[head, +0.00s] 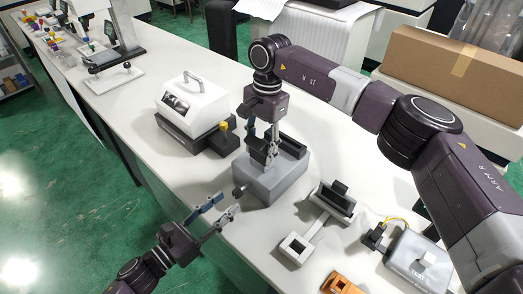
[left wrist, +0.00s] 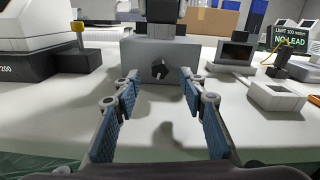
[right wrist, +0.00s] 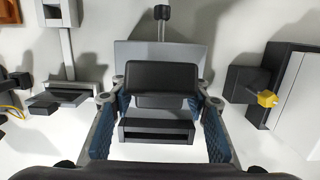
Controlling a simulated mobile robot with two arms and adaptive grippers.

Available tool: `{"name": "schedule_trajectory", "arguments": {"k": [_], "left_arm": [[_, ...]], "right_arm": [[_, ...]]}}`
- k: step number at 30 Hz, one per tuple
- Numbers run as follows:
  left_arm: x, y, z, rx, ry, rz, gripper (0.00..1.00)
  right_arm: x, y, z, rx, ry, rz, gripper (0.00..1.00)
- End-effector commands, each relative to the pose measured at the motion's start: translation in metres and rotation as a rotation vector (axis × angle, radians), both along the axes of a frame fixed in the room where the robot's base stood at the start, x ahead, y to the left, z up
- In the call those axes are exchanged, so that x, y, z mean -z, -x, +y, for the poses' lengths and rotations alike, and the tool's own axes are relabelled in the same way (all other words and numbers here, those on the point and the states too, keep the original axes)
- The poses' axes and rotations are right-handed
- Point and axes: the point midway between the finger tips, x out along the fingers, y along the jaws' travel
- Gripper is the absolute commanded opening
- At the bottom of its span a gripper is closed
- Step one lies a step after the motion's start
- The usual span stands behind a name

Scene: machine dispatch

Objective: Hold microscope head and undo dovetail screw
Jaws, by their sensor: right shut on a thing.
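The grey dovetail block (head: 272,184) stands on the white bench, with the black microscope head (head: 293,147) on top. My right gripper (head: 270,150) reaches down from above and is shut on the head; in the right wrist view the black head (right wrist: 162,78) sits between its fingers. The dovetail screw has a black knob (head: 239,191) on the block's near side, also facing the camera in the left wrist view (left wrist: 159,69). My left gripper (head: 215,208) is open and empty, apart from the knob and in front of it. Its fingers (left wrist: 160,92) stand either side of the knob in its view.
A white instrument with a handle (head: 196,98) and a yellow-topped post (head: 225,127) stand left of the block. A grey stand with a black holder (head: 335,200), an orange part (head: 342,284) and a TEST box (head: 418,260) lie right. A cardboard box (head: 450,72) is behind.

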Motion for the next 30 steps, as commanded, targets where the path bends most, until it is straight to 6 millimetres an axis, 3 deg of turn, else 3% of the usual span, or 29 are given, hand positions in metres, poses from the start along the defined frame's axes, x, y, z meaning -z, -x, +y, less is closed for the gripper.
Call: {"name": "schedule_trajectory", "arguments": {"k": [7, 19, 30], "left_arm": [[-0.001, 0.0, 0.001, 0.0, -0.095, -0.096, 0.39], [-0.001, -0.028, -0.027, 0.0, -0.096, -0.099, 0.39], [0.0, -0.033, -0.033, 0.0, -0.098, -0.098, 0.39]], "right_arm": [[-0.001, 0.0, 0.0, 0.0, -0.001, -0.001, 0.09], [-0.001, 0.0, 0.0, 0.0, -0.001, -0.001, 0.09], [-0.001, 0.0, 0.0, 0.0, -0.001, -0.001, 0.09]]}}
